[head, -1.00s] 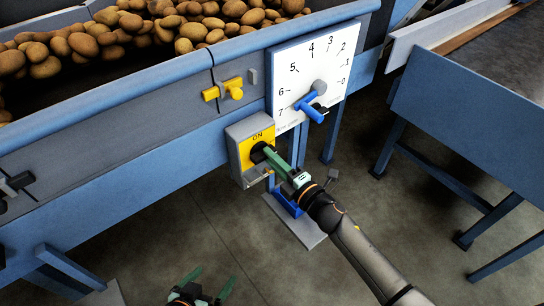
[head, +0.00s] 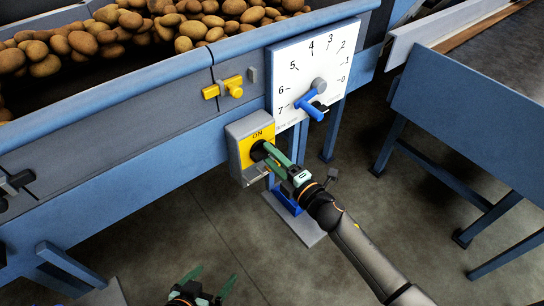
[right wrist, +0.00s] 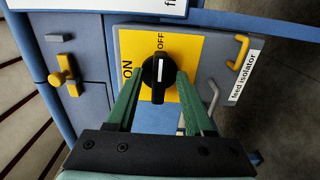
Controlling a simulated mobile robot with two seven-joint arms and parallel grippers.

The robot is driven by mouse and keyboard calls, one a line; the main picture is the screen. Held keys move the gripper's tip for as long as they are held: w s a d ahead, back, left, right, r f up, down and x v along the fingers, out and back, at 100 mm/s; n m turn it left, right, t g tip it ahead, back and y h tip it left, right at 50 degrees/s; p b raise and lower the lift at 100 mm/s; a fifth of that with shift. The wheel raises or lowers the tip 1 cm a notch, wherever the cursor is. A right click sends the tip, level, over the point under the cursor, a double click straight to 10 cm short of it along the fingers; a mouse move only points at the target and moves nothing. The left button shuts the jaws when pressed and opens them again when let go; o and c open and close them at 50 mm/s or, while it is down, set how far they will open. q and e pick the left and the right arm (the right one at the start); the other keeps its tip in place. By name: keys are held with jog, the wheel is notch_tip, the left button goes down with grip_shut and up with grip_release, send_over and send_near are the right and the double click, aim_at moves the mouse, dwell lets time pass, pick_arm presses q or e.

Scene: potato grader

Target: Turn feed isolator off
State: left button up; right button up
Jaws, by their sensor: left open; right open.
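The feed isolator is a grey box (head: 236,160) with a yellow plate on the blue machine's side; its "feed isolator" label (right wrist: 243,77) shows in the right wrist view. Its black rotary knob (right wrist: 157,80) has a white mark pointing up toward OFF in that view, with ON to the left. My right gripper (right wrist: 158,92) is open, its green fingers on either side of the knob, with small gaps visible. In the head view my right gripper (head: 273,158) partly hides the knob. My left gripper (head: 213,279) is open and empty over the floor.
A white dial panel (head: 287,65) with a blue lever (head: 309,108) stands just right of and above the box. A yellow latch (head: 233,87) is above it. Potatoes (head: 131,22) fill the hopper.

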pick_arm(q)
jog(key=shift+s, duration=0.1)
jog(key=shift+a+r+p, duration=0.2)
jog(key=shift+r+p, duration=0.05)
jog(key=shift+p, duration=0.2)
pick_arm(e)
jog(key=v, duration=1.2)
jog(key=shift+s+d, duration=0.15)
jog(key=shift+s, duration=0.05)
pick_arm(q)
jog(key=s+a+r+y+p, duration=0.1)
jog(key=a+r+p, duration=0.2)
jog(key=r+p, duration=0.6)
jog(key=p, duration=0.3)
jog(key=shift+s+a+n, duration=0.25)
jog(key=shift+s+n, duration=0.05)
jog(key=shift+n, duration=0.1)
pick_arm(e)
jog(key=s+d+f+m+g+h, duration=0.2)
jog(key=s+d+m+h, duration=0.2)
jog(key=s+m, duration=0.4)
jog(key=s+d+f+m+g+h, duration=0.2)
jog(key=s+m, duration=0.6)
jog(key=m, duration=0.6)
jog(key=shift+s+d+m+g+h, duration=0.4)
jog(key=shift+d+g+h, duration=0.2)
jog(key=shift+d+h, duration=0.4)
jog(key=shift+a, duration=0.1)
